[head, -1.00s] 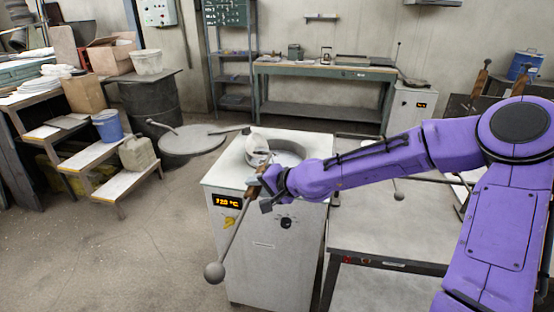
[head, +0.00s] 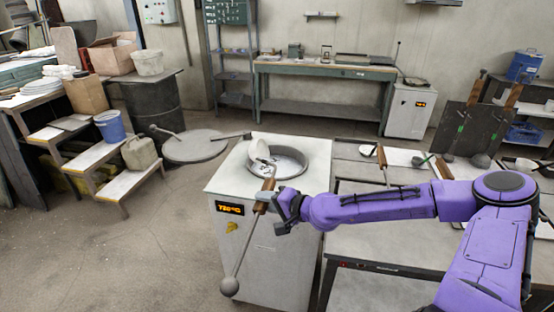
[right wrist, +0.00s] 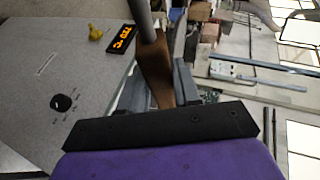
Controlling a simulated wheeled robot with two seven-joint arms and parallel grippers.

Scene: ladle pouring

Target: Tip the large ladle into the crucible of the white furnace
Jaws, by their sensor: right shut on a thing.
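The white furnace (head: 265,235) stands in the middle of the head view, with the round grey crucible (head: 318,166) open in its top. Pale grey matter shows inside the crucible. My right gripper (head: 279,206) is shut on the brown wooden handle of the large ladle (head: 231,285), at the furnace's front edge. The ladle's whitish bowl is tilted over the left part of the crucible opening. Its rod ends in a grey ball low in front of the furnace. The right wrist view shows the wooden handle (right wrist: 154,72) between the fingers. My left gripper is out of view.
A table (head: 385,230) with other ladles and tools stands right of the furnace. A round grey lid (head: 194,147) lies behind left. Wooden steps (head: 85,160) with a blue bucket (head: 109,126) and a canister (head: 139,153) stand at the left. Floor at the front left is free.

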